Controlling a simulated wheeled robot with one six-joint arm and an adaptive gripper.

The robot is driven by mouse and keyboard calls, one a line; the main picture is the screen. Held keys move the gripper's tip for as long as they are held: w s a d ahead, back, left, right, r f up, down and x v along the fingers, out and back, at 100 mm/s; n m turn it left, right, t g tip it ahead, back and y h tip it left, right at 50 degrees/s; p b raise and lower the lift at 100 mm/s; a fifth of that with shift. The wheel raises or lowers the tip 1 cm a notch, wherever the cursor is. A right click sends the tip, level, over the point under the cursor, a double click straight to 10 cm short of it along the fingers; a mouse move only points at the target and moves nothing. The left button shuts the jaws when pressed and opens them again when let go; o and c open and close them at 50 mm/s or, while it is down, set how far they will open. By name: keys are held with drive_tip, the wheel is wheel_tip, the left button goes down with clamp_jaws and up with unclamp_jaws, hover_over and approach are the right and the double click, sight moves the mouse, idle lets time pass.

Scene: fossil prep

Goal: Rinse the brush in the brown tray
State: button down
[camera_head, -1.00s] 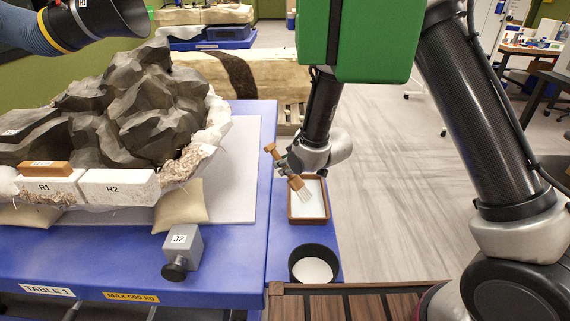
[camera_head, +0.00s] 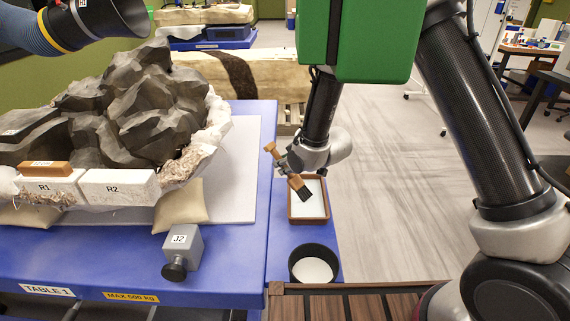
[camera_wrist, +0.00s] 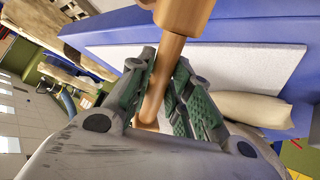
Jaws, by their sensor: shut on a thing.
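The brush has a wooden handle (camera_head: 284,163) and dark bristles (camera_head: 305,195). My gripper (camera_head: 291,166) is shut on the handle; in the wrist view the green-padded fingers (camera_wrist: 158,95) clasp the wooden handle (camera_wrist: 173,50). The brush is tilted, bristles down and to the right. The brown tray (camera_head: 292,217) stands on the blue side shelf and has a white inside. The bristles appear over or in the tray, in front of its white floor; I cannot tell whether they touch it.
A black round bowl (camera_head: 292,266) with white contents stands just in front of the tray. To the left, the blue table (camera_head: 90,262) bears a large dark fossil rock (camera_head: 150,95), blocks R1 and R2 (camera_head: 118,188), and a grey J2 block (camera_head: 188,240).

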drive_tip(key=shift+s, duration=0.25)
drive_tip(key=shift+w, duration=0.2)
drive_tip(key=shift+w, duration=0.4)
drive_tip(key=shift+s, duration=0.55)
drive_tip(key=shift+w, duration=0.55)
drive_tip(key=shift+s, duration=0.1)
